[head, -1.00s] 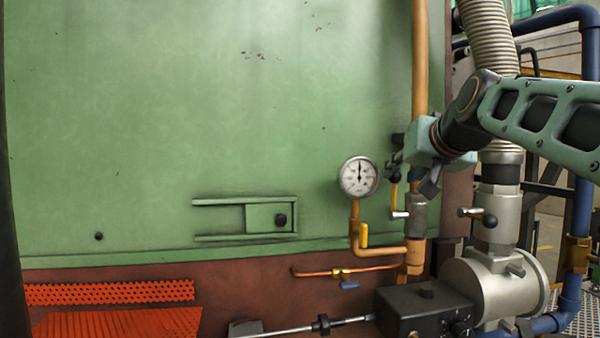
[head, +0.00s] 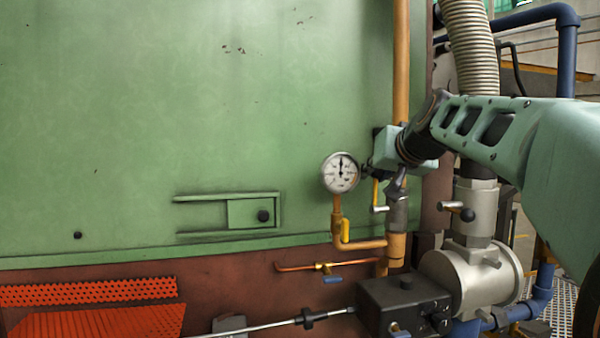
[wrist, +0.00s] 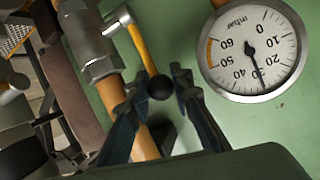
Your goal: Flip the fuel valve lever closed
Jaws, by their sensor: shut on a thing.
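The fuel valve lever is a yellow bar (head: 375,192) beside the orange gas pipe, standing nearly upright above its silver pivot (head: 381,209). In the wrist view, the lever's yellow bar (wrist: 138,46) runs from the silver pivot to a black ball knob (wrist: 161,87). My gripper (wrist: 157,77) has one dark finger on each side of this knob and is shut on it. In the head view, my gripper (head: 367,171) is at the lever's upper end, just right of the gauge. The knob is hidden there.
A round pressure gauge (head: 341,172) stands close to my fingers and also shows in the wrist view (wrist: 253,47). The orange pipe (head: 400,60), a silver valve body (head: 474,207) and a black box (head: 402,303) crowd the right. The green furnace wall (head: 150,100) is behind.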

